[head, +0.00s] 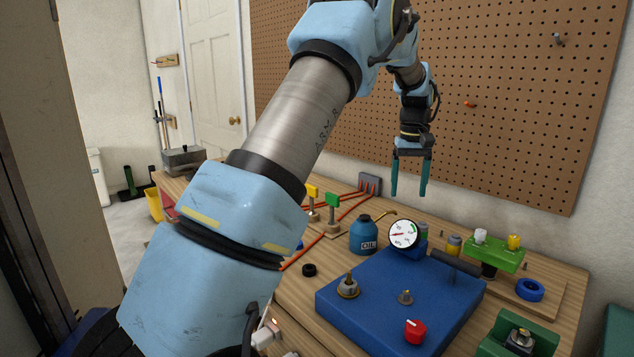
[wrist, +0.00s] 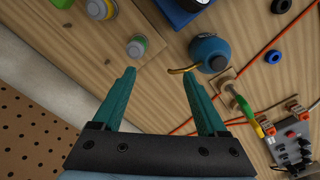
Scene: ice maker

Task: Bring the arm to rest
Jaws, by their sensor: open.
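My gripper (head: 410,190) hangs with its teal fingers pointing down, in the air above the back of the wooden workbench (head: 330,290). In the wrist view the fingers of my gripper (wrist: 158,72) are apart with nothing between them. My blue arm reaches from the lower left to the top of the head view and hides part of the bench.
A blue oil can (head: 364,236), a dial gauge (head: 403,234) and a blue plate (head: 400,300) with a red knob (head: 415,331) stand below my gripper. A green block (head: 490,252) is at right. A pegboard (head: 500,100) rises behind. Air around the fingers is clear.

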